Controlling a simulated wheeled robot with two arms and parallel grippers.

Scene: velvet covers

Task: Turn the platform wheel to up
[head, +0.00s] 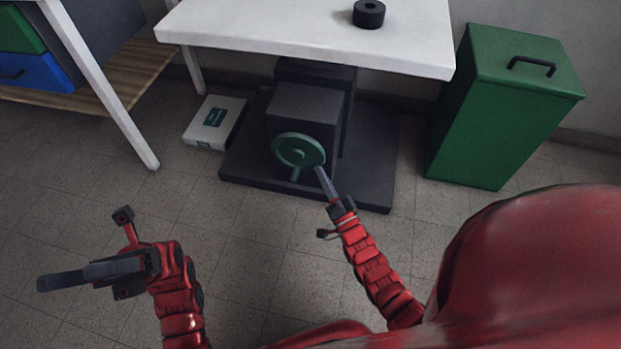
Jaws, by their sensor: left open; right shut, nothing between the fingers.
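The platform wheel (299,151) is a round green handwheel on the front of a dark box (305,104) under the white table. A short green handle sticks out at its lower part. My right gripper (321,171) is shut, with its fingertips at the right lower edge of the wheel; I cannot tell whether they touch it. My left gripper (62,279) is open and empty, at the lower left over the floor, well apart from the wheel. No marking for up shows in this view.
The white table (300,32) overhangs the box and carries a black roll (369,13). A dark base plate (362,182) lies under the box. A white case (215,122) lies on the floor left of it. A green bin (503,105) stands at right. Floor in front is clear.

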